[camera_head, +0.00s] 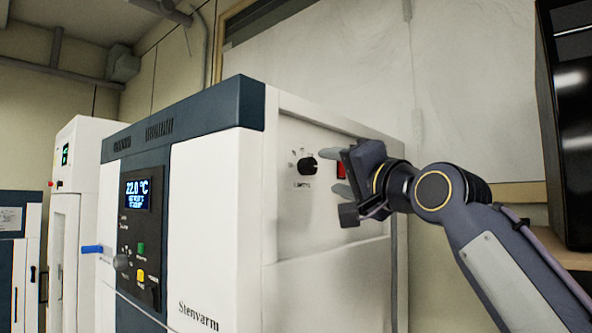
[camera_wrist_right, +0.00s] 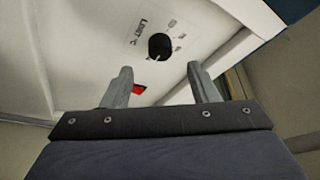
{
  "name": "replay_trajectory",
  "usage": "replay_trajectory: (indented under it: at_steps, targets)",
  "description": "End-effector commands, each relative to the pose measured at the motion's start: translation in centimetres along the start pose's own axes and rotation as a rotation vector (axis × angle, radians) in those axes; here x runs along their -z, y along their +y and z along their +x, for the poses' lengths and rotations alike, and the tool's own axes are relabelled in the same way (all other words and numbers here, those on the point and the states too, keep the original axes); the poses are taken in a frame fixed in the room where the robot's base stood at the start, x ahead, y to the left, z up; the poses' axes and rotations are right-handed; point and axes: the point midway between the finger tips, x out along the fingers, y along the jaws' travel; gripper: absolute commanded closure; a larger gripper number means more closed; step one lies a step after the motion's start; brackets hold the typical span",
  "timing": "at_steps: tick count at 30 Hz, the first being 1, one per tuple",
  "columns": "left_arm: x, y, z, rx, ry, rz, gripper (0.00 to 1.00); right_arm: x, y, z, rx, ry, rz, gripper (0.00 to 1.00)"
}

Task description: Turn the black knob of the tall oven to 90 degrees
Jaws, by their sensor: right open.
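The tall oven (camera_head: 215,215) is a white cabinet with a dark blue top edge. Its black knob (camera_head: 307,166) sits on the white side panel, with small printed marks around it. The knob also shows in the right wrist view (camera_wrist_right: 160,46), beyond the fingertips. My right gripper (camera_head: 335,172) is beside the knob, to its right in the head view, with its fingers pointing at the panel. In the right wrist view (camera_wrist_right: 159,80) its two fingers are apart with nothing between them, and the knob lies ahead of the gap. It appears apart from the knob. My left gripper is not in view.
A red switch (camera_head: 341,169) is on the side panel close to my right gripper's fingers. The oven's front has a display (camera_head: 137,194) reading 22.0 °C, with buttons and a grey knob (camera_head: 121,262). A black cabinet (camera_head: 570,130) stands at the far right.

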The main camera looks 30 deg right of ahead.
Motion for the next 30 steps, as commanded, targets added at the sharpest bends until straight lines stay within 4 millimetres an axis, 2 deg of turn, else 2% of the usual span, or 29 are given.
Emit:
replay_trajectory:
  at_steps: [6,12,16,24,30]
  targets:
    - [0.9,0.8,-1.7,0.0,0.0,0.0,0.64,0.1,-0.3,3.6,-0.002,-0.004,0.001,0.46]
    - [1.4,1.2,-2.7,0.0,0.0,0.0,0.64,0.1,-0.1,6.3,-0.002,-0.002,-0.002,0.46]
    - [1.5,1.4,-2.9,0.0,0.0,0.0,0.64,0.0,0.0,7.0,-0.002,-0.001,-0.002,0.46]
    - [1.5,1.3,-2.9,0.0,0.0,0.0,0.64,-0.1,0.1,7.2,-0.002,-0.001,-0.003,0.46]
    - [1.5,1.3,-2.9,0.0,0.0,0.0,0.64,-0.1,0.1,7.2,-0.002,-0.001,-0.003,0.71]
